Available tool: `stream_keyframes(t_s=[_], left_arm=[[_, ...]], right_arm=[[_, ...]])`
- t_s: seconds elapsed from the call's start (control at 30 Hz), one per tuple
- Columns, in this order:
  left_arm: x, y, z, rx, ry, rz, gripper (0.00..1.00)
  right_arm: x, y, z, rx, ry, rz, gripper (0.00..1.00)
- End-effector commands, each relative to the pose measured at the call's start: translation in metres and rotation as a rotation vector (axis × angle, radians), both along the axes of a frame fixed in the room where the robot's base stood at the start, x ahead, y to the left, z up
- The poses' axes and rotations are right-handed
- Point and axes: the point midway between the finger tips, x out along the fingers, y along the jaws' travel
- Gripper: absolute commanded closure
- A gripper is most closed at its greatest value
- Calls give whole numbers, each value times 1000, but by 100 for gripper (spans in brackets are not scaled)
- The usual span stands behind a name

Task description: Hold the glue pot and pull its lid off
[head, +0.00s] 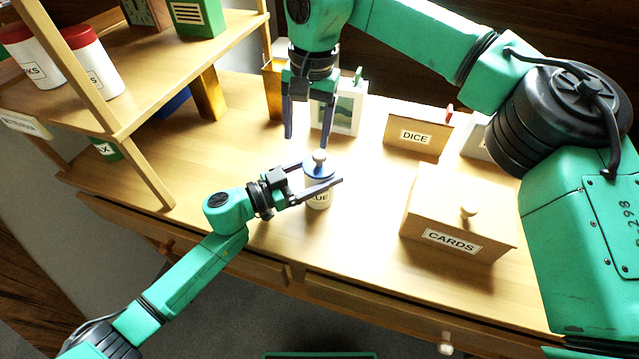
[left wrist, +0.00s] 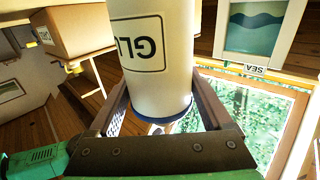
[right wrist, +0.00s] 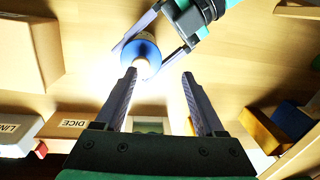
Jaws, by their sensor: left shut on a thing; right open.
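The glue pot (head: 319,198) is a white cylinder with a label, standing on the table, with a blue lid (head: 318,170) topped by a pale knob (head: 319,156). My left gripper (head: 322,182) is shut around the pot near its top; the pot also fills the left wrist view (left wrist: 152,55). My right gripper (head: 306,138) points down, open and empty, above and slightly behind the lid. In the right wrist view the knob (right wrist: 141,68) and blue lid (right wrist: 148,50) lie just beyond the open fingertips (right wrist: 158,75), toward the left finger.
A CARDS box (head: 460,215) with a knob stands to the right. A DICE box (head: 418,136) and a picture block (head: 340,112) stand behind. A wooden shelf (head: 150,165) with canisters (head: 95,65) is at left. The table between pot and CARDS box is clear.

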Motion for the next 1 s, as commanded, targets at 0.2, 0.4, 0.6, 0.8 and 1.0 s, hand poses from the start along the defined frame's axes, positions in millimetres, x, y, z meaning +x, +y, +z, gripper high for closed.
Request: stream_keyframes(t_s=[0.2, 0.4, 0.6, 0.8, 1.0], left_arm=[[0, 0, 0, -1, 0, 0, 100], [0, 0, 0, 0, 0, 0, 100], [0, 0, 0, 0, 0, 0, 100], [0, 0, 0, 0, 0, 0, 100], [0, 0, 0, -1, 0, -1, 100]], right_arm=[[-21, 116, -45, 510, -40, 106, 29], [-79, 219, -24, 1066, -42, 2, 29], [-106, 239, 41, 1565, -11, -365, 29], [-90, 178, 77, 1878, 15, -978, 29], [-79, 71, 42, 1880, -8, -1750, 29]])
